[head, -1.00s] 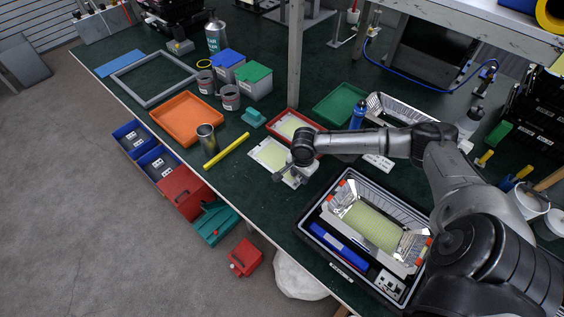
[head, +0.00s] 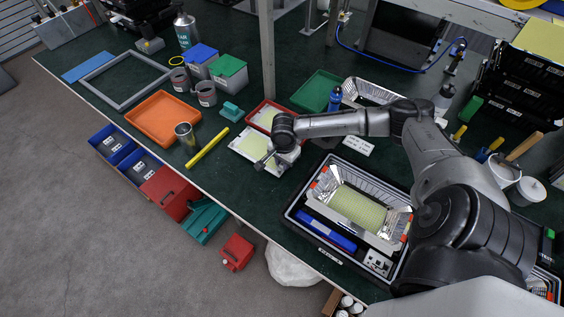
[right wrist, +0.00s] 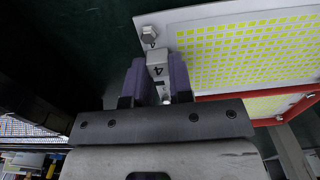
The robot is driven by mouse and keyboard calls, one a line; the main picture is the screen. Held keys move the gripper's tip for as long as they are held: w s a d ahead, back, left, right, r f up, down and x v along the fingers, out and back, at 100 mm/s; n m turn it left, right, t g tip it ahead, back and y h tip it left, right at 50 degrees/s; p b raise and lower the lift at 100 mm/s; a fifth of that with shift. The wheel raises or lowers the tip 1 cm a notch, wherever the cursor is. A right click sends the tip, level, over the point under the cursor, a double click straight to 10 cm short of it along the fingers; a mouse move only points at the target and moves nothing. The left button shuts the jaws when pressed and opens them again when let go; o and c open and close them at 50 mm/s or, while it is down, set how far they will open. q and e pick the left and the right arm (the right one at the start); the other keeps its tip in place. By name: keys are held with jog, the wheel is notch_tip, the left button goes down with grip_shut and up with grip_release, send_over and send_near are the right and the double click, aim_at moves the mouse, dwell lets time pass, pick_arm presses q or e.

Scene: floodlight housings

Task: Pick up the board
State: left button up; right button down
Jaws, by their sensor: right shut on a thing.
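The board (head: 250,146) is a pale plate with a grid of yellow squares, in front of the red tray in the head view. In the right wrist view the board (right wrist: 240,48) fills the upper right, with a bolt at its near corner. My right gripper (head: 268,162) is at the board's right front edge. In the right wrist view its purple fingers (right wrist: 158,80) are shut on a small metal block marked 4 at the board's edge. I cannot tell whether the board is clear of the bench. My left gripper is not in view.
The red tray (head: 252,113) holds a similar yellow panel behind the board. A floodlight housing (head: 325,182) lies in a grey-lined tray at front right. A teal block (head: 231,112), a yellow tube (head: 207,149) and an orange tray (head: 136,117) are to the left. A post (head: 267,60) stands behind.

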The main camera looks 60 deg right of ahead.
jog(key=r, duration=0.1)
jog(key=a+r+p, duration=0.1)
jog(key=r, duration=0.1)
jog(key=shift+w, duration=0.1)
jog(key=w+a+r+p, duration=0.1)
jog(key=a+r+p, duration=0.1)
jog(key=a+r, duration=0.6)
notch_tip(320, 180, up, 6)
jog(key=a+p, duration=0.2)
jog(key=p, duration=1)
jog(key=shift+a+f, duration=0.2)
jog(key=shift+a, duration=0.1)
dwell(0.6)
